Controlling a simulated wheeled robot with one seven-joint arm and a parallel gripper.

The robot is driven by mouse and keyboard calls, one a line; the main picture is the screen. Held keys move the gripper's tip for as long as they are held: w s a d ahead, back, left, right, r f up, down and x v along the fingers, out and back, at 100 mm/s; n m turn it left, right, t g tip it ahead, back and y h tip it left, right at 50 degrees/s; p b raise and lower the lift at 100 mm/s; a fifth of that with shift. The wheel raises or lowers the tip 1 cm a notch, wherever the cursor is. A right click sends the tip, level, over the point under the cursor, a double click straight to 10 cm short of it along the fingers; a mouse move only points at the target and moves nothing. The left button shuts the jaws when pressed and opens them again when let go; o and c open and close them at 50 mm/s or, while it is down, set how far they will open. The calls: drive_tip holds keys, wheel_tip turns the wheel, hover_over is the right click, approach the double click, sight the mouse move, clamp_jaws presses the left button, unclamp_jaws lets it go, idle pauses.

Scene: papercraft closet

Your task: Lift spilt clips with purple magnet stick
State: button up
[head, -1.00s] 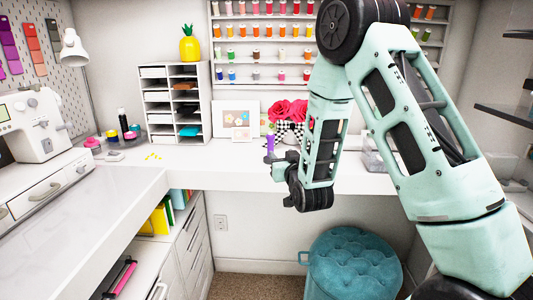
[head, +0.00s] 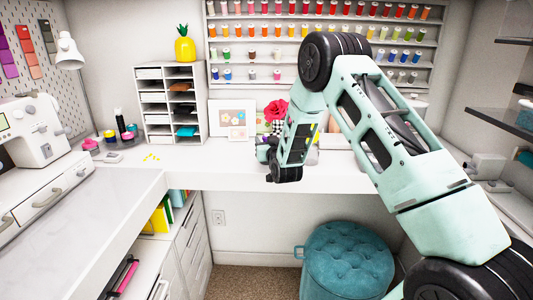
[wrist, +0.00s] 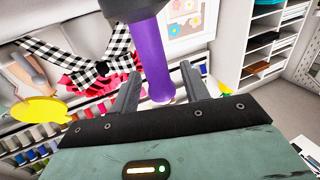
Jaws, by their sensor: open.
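The purple magnet stick (wrist: 153,60) shows in the wrist view, with a dark end at the top of the picture. It lies in line with the gap between the two fingers of my gripper (wrist: 160,76). The fingers stand apart on either side of it; I cannot tell whether either touches it. In the head view my gripper (head: 264,150) is at the back desk, in front of the flowers, and hides most of the stick. The spilt clips (head: 151,157) look like small yellow specks on the desk, well left of my gripper.
A white paper organiser (head: 172,103), dark bottles and pink pots (head: 91,145) stand behind and left of the clips. A framed flower picture (head: 232,117) and pink flowers (head: 275,110) are near my gripper. A teal stool (head: 347,262) stands below. The desk between clips and gripper is clear.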

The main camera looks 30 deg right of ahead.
drive_tip(key=shift+w, duration=0.15)
clamp_jaws()
drive_tip(key=shift+r, duration=0.1)
wheel_tip(320, 180, up, 10)
drive_tip(key=shift+f+b, duration=0.1)
drive_tip(key=shift+b, duration=0.95)
drive_tip(key=c, duration=0.8)
unclamp_jaws()
drive_tip(key=shift+c, duration=1)
